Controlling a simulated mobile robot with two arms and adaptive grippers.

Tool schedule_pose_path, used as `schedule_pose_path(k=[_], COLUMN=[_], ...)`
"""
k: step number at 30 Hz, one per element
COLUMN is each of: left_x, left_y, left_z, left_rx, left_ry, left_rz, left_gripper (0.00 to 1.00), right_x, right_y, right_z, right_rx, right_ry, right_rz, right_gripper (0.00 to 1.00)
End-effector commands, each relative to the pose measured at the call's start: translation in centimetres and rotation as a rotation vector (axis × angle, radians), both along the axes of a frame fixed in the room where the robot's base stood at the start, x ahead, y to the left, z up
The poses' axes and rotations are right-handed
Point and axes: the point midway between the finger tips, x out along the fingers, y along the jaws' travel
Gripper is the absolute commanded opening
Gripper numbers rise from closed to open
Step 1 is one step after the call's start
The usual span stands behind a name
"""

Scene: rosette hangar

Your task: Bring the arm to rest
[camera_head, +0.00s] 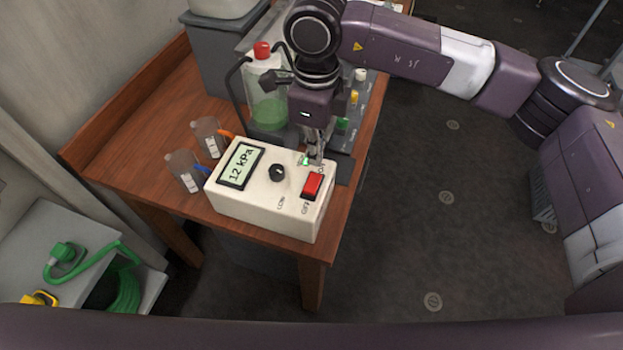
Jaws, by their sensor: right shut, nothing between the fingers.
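My right gripper (315,157) points down at the rear right corner of a white control box (265,213) on a wooden table. Its fingers are shut and empty. They are close to a small green light on the box, and I cannot tell whether they touch it. The box has a display (241,165) reading 12 kPa, a black knob (277,172) and a red switch (312,186). My right arm reaches in from the right, over the floor and the table's right edge. My left gripper is not in view.
A bottle with a red cap and green liquid (268,108) stands behind the box, close to my gripper. Two small cups (183,170) stand left of the box. A shelf with a green cable (120,290) is at lower left. The floor (410,230) right of the table (150,125) is clear.

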Motion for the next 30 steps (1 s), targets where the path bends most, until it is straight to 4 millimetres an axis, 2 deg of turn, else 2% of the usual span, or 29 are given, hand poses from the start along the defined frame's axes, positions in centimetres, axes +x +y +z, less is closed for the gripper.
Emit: schedule_pose_path(k=[7, 23, 26, 29, 30], left_x=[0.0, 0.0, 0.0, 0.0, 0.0], left_y=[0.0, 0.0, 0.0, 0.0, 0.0], left_z=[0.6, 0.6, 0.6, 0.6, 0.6], left_rx=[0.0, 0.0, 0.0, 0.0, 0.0], left_ry=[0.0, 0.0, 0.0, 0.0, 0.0], left_rz=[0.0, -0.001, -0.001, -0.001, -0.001], left_gripper=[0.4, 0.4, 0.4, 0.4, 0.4], right_x=[0.0, -0.1, -1.0, -3.6, -5.1], right_y=[0.0, 0.1, 1.4, 4.9, 6.9], right_z=[1.8, 1.8, 1.3, 0.7, 0.6], right_rx=[-0.001, 0.003, 0.051, 0.186, 0.268], right_ry=[-0.001, 0.002, 0.029, 0.1, 0.143], right_rz=[0.0, 0.001, 0.013, 0.04, 0.05], right_gripper=[0.0, 0.0, 0.0, 0.0, 0.0])
